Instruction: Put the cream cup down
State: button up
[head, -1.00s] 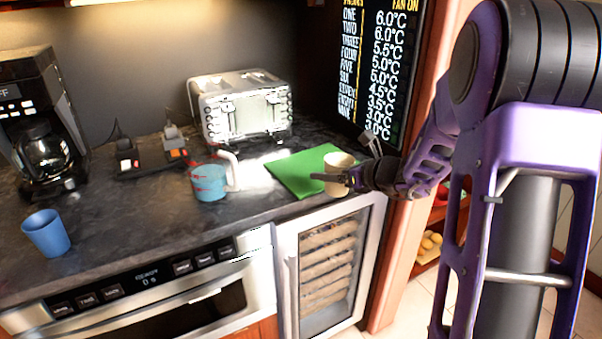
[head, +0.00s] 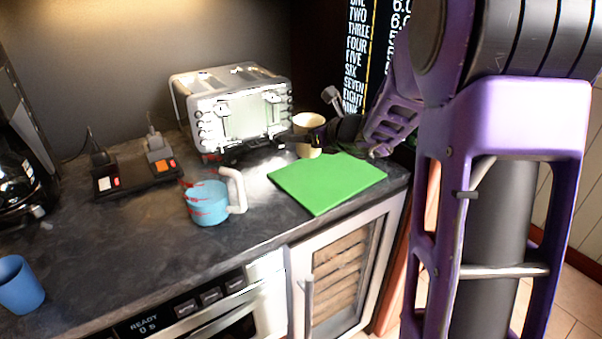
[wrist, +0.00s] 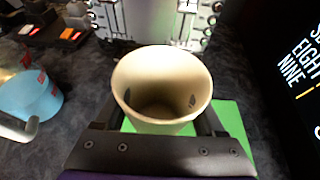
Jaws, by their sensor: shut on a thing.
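The cream cup (head: 309,133) is upright at the back of the counter, just right of the toaster and behind the green mat. My gripper (head: 318,136) is shut on it from the right. In the wrist view the cup (wrist: 161,88) fills the space between the two fingers of my gripper (wrist: 162,118), and its open top faces the camera; it looks empty. I cannot tell whether its base touches the counter.
The green mat (head: 328,182) lies bare at the counter's front right. A silver toaster (head: 236,110) stands behind. A blue mug with red marks (head: 206,203), a power strip (head: 138,173), a blue cup (head: 18,286) and a coffee maker (head: 22,175) are to the left.

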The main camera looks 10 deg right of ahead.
notch_tip(320, 180, down, 8)
jog(key=shift+f+b, duration=0.1)
jog(key=shift+b, duration=0.7)
jog(key=shift+f, duration=0.1)
jog(key=o, duration=1.4)
jog(key=shift+s+d+r, duration=0.2)
jog(key=shift+s+r, duration=0.05)
jog(key=shift+r, duration=0.05)
jog(key=p+v, duration=0.1)
jog(key=v, duration=1)
jog(key=shift+s, duration=0.2)
